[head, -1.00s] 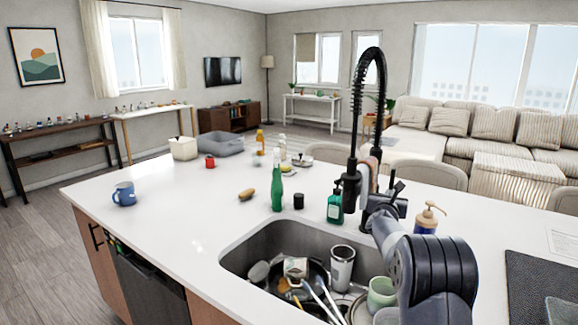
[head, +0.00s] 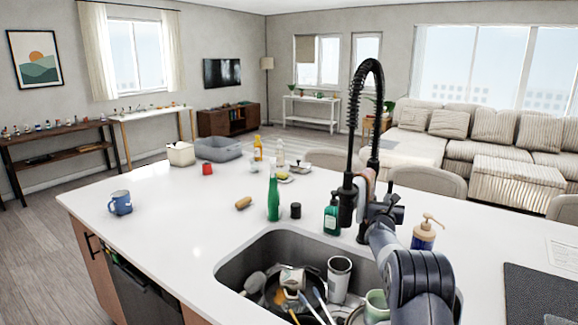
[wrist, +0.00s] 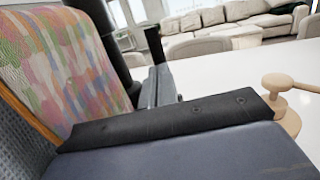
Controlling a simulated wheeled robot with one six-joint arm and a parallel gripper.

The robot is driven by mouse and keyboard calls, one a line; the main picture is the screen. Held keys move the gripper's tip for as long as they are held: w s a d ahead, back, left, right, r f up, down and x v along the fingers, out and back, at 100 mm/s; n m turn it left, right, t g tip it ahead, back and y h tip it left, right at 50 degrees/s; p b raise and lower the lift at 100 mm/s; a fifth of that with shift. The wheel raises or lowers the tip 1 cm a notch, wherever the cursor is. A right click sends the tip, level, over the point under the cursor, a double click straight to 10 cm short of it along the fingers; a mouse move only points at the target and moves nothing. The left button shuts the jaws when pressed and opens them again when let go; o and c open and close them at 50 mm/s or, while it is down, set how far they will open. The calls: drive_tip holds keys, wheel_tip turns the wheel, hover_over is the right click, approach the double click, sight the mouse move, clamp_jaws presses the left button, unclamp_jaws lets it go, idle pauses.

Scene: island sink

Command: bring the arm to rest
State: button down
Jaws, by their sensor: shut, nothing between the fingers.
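My arm (head: 418,283) reaches in from the lower right of the head view, over the right part of the sink. My gripper is shut and empty; its grey fingers (wrist: 160,88) show in the wrist view. A patterned cloth (wrist: 65,65) fills the left of the wrist view, near the gripper. The tan pump (wrist: 278,90) of a soap bottle (head: 424,238) is to the right of the gripper.
The sink (head: 250,262) holds several dishes, including a steel tumbler (head: 339,278). A teal soap bottle (head: 332,215) and a green bottle (head: 273,195) stand behind it. A blue mug (head: 120,203) is at left. A dark mat (head: 535,290) lies at right. The left counter is mostly clear.

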drive_tip(key=s+a+f+t+b, duration=0.1)
drive_tip(key=s+a+f+b, duration=0.1)
drive_tip(key=s, duration=0.4)
drive_tip(key=shift+a+t+b, duration=0.3)
drive_tip(key=shift+a+b, duration=0.1)
drive_tip(key=shift+b, duration=0.05)
